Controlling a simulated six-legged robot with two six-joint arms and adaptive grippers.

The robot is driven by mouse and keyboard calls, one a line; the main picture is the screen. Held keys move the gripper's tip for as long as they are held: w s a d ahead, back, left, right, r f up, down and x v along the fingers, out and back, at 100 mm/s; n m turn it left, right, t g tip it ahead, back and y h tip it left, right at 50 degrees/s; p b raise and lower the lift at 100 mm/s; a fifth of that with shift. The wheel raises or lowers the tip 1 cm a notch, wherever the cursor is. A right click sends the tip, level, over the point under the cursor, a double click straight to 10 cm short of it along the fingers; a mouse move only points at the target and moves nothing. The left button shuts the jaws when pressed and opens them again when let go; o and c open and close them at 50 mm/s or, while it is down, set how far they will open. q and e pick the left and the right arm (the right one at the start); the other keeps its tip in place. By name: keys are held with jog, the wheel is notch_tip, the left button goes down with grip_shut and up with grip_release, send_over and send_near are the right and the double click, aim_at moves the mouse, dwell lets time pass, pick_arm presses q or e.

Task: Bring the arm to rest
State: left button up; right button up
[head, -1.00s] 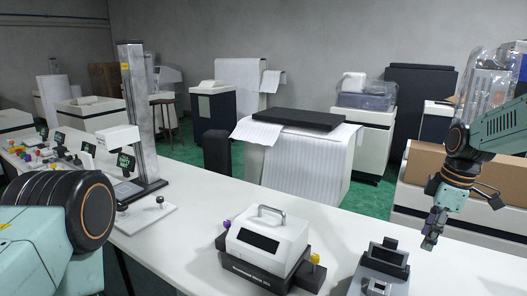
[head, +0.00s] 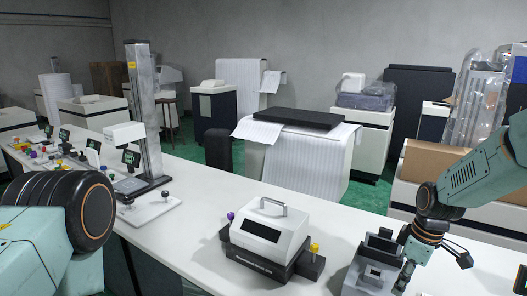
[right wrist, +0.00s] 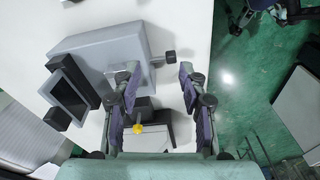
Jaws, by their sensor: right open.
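My right gripper (head: 403,277) is low at the right front of the white table (head: 190,222), close to the right side of a small grey device (head: 376,268). In the right wrist view its two fingers (right wrist: 158,82) are apart with nothing held between them. The grey device (right wrist: 95,55), with its dark screen, lies below and to the left of the fingers there. I cannot tell whether the gripper touches it. Part of my left arm (head: 60,235) shows at the left; its gripper is out of view.
A white handled device (head: 267,231) on a dark base stands mid-table; its yellow knob (right wrist: 137,128) shows between my fingers in the wrist view. A tall metal column stand (head: 145,110) is at the left. A cardboard box (head: 437,160) stands behind my right arm.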

jog(key=s+a+f+m, duration=0.2)
jog(key=s+a+f, duration=0.1)
jog(key=s+f, duration=0.4)
jog(key=s+a+f+m, duration=0.2)
jog(key=s+a+f, duration=0.1)
jog(key=s+f, duration=0.35)
jog(key=s+a+f+m, duration=0.2)
jog(key=s+m, duration=0.1)
jog(key=s, duration=0.8)
jog(key=s+a+f+m, duration=0.1)
jog(key=s+f+m, duration=0.15)
jog(key=s, duration=0.95)
pick_arm(q)
notch_tip(320, 180, down, 16)
jog(key=b, duration=1.6)
jog(key=shift+w+d, duration=0.2)
jog(key=shift+w, duration=0.05)
pick_arm(e)
notch_tip(320, 180, down, 15)
jog(key=w, duration=0.1)
jog(key=shift+f+g+h, duration=0.2)
jog(key=shift+g+h, duration=0.1)
jog(key=shift+h, duration=0.1)
pick_arm(q)
jog(key=shift+s, duration=0.1)
pick_arm(e)
jog(key=shift+s+a, duration=0.1)
